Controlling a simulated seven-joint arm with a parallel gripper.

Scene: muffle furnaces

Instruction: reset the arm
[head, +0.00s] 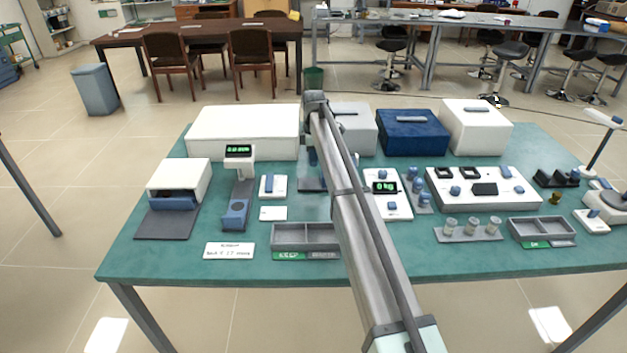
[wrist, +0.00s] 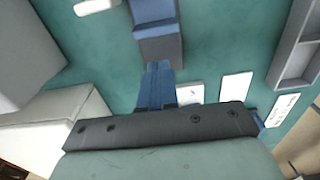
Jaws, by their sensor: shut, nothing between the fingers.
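My arm reaches out over the green table (head: 500,254) from the lower middle of the head view, raised above the bench. My gripper (wrist: 158,68) shows in the wrist view as two blue fingers side by side, shut with nothing between them. The tips point toward a blue-grey device (wrist: 160,47) on the table; I cannot tell the height between them. In the head view the arm links hide most of my gripper.
A white furnace box (head: 180,178) stands at left, a display device (head: 238,175) beside it. A long white box (head: 243,132), a blue box (head: 412,133) and a white box (head: 476,127) line the back. Grey trays (head: 290,236) (head: 541,228) and a cup rack (head: 468,234) sit in front.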

